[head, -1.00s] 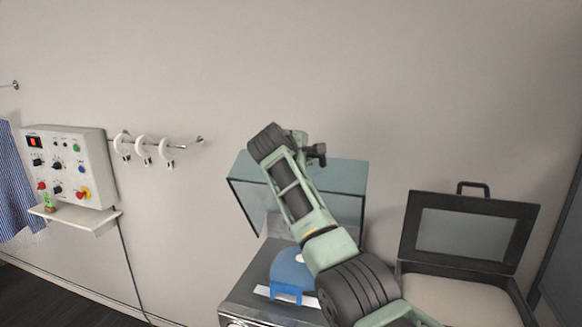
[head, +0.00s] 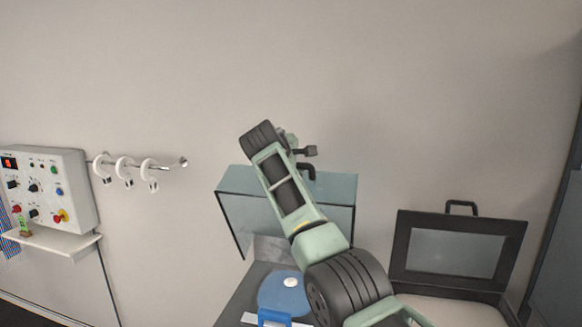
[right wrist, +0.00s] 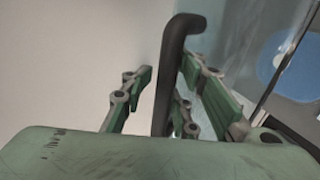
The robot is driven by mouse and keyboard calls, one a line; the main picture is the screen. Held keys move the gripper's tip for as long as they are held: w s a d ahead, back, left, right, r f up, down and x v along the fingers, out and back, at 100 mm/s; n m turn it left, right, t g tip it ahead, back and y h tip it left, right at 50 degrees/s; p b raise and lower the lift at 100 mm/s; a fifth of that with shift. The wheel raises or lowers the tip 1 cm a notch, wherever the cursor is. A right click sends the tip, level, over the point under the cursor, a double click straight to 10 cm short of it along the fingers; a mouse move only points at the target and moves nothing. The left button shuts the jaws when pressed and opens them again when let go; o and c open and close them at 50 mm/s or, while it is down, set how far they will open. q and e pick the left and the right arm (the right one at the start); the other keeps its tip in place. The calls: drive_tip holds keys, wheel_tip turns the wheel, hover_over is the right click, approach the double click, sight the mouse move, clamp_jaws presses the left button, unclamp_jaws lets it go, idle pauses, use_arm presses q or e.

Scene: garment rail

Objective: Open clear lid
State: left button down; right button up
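The clear lid (head: 235,208) is a bluish see-through box cover, tipped up at the back of a machine, showing the blue disc (head: 284,294) below it. Its black handle (head: 308,173) shows just beside my right arm. In the right wrist view the handle (right wrist: 176,65) stands between the fingers of my right gripper (right wrist: 170,90). A gap shows between the left finger and the handle; the right finger is close to it, and contact cannot be told. In the head view my right arm hides part of the lid. My left gripper is not in view.
A second case (head: 459,254) with a dark framed lid stands open at the right. The wall above the lid is clear.

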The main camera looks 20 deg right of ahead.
drive_tip(key=shift+o, duration=0.7)
drive_tip(key=shift+s+a, duration=0.15)
drive_tip(key=shift+s, duration=0.05)
drive_tip(key=shift+w+f, duration=0.15)
drive_tip(key=v, duration=1.2)
